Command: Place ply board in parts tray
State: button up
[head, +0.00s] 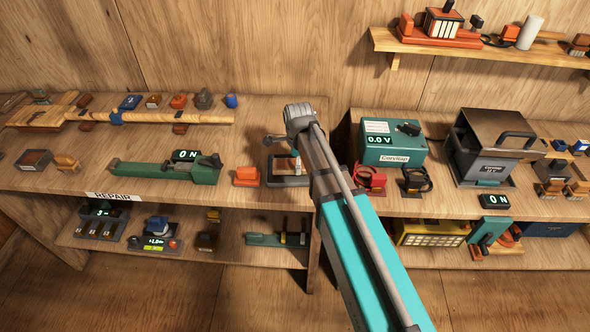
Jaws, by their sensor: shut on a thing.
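My gripper (277,144) is at the end of my arm, over the middle of the workbench, pointing down and to the left. It is shut on a small piece, mostly hidden by the gripper and wrist; I take it to be the ply board. A pale, narrow piece (297,164) shows just below the gripper, and I cannot tell whether it is touching anything. A dark-rimmed tray (290,182), which looks like the parts tray, lies on the bench directly under the gripper. My arm covers its right side.
An orange block (246,176) sits just left of the tray. A teal tester (393,142) reading 0.0 V and a grey case (487,150) stand to the right. A shelf (480,52) hangs above right.

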jog(key=shift+f+b, duration=0.3)
jog(key=shift+f, duration=0.35)
jog(key=shift+f, duration=0.1)
jog(key=o, duration=1)
jog(key=shift+c, duration=0.2)
jog(key=shift+r, duration=0.2)
notch_tip(320, 180, up, 12)
jog(key=p, duration=1.2)
jog(key=shift+d, duration=0.1)
